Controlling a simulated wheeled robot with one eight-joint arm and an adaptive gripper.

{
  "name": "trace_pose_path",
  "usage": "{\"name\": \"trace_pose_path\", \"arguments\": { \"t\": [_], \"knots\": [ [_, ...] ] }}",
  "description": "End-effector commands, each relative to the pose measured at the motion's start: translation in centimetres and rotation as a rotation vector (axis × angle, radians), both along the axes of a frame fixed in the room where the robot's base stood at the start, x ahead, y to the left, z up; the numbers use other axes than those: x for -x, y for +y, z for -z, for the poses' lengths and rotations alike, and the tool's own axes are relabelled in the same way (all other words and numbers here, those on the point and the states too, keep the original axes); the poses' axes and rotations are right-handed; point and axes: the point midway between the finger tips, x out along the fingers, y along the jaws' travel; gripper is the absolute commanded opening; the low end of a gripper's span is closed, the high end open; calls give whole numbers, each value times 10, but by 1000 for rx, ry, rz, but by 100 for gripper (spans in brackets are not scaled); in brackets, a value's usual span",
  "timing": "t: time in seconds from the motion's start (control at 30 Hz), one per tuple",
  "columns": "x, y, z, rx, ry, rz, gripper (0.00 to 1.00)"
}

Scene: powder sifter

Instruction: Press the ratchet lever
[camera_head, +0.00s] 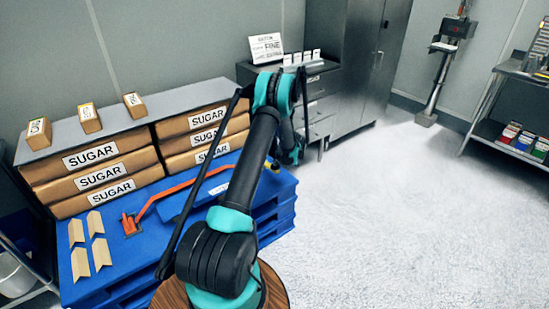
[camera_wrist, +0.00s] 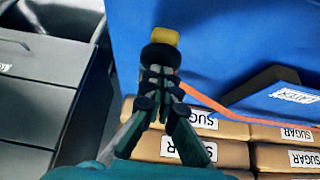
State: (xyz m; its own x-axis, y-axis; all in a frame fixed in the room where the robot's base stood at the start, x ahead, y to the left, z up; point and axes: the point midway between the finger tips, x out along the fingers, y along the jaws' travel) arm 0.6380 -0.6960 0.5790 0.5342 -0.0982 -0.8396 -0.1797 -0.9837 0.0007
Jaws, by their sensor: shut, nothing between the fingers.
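In the head view, an orange strap (camera_head: 180,188) runs across the blue pallet top, with an orange-red ratchet piece (camera_head: 130,224) at its left end. A small yellow part (camera_head: 275,166) shows at the right edge of the pallet; in the wrist view the yellow part (camera_wrist: 166,36) lies just beyond my fingertips. My gripper (camera_wrist: 160,62) is shut and empty, with its tips dark and overlapping a black rounded shape. I cannot tell whether they touch that part. In the head view my gripper (camera_head: 289,152) hangs at the pallet's right end, partly hidden by my arm.
Stacked sugar bags (camera_head: 98,178) stand behind the strap on the pallet (camera_head: 150,262), with a grey board (camera_head: 75,134) on top. A raised blue plate (camera_head: 190,200) lies near the strap. Grey cabinets (camera_head: 345,60) stand behind.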

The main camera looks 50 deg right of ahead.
Motion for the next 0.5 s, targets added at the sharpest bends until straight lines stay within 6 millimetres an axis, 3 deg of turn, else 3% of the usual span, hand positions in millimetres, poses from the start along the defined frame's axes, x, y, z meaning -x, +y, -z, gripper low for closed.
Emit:
{"name": "trace_pose_path", "arguments": {
  "t": [0.2, 0.5],
  "knots": [
    [9, 2, 16, -1, 2, -1, 0],
    [13, 3, 24, -1, 6, -1, 0]
  ]
}}
